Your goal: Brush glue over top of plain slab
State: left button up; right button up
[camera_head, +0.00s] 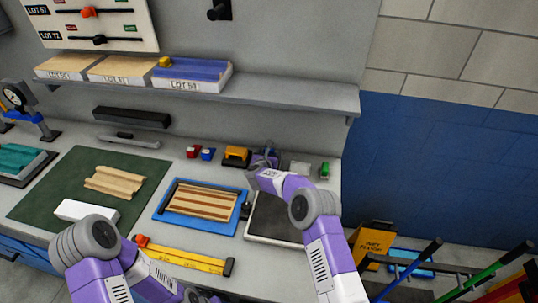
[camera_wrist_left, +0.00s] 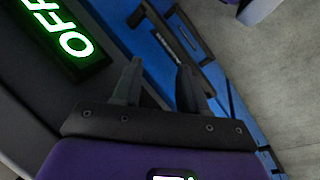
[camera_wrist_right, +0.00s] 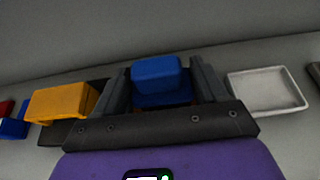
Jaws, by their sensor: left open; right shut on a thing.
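My right gripper (camera_head: 264,160) is at the back of the bench. In the right wrist view (camera_wrist_right: 160,82) its fingers are closed on a blue block-like thing (camera_wrist_right: 157,73); whether this is a glue brush I cannot tell. A plain white slab (camera_head: 85,211) lies at the front of the green mat (camera_head: 50,190), partly hidden by my left arm. A tan ridged piece (camera_head: 114,181) lies behind it. A striped wooden panel (camera_head: 203,201) lies in a blue frame (camera_head: 170,217). My left gripper (camera_wrist_left: 158,80) is open and empty, low at the bench front.
A yellow bar tool (camera_head: 185,257) lies near the front edge. A dark pad (camera_head: 275,219) lies under my right arm. A yellow-orange block (camera_wrist_right: 62,101) and a white tray (camera_wrist_right: 267,90) flank the right gripper. A lit OFF sign (camera_wrist_left: 60,30) is near the left gripper.

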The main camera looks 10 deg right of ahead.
pick_arm(q)
jog(key=shift+f+b, duration=0.55)
jog(key=shift+f, duration=0.05)
pick_arm(e)
jog(key=shift+f, duration=0.55)
jog(key=shift+r, duration=0.15)
pick_arm(q)
jog(key=shift+r+p, duration=1.1)
pick_arm(e)
jog(key=shift+r, duration=3.45)
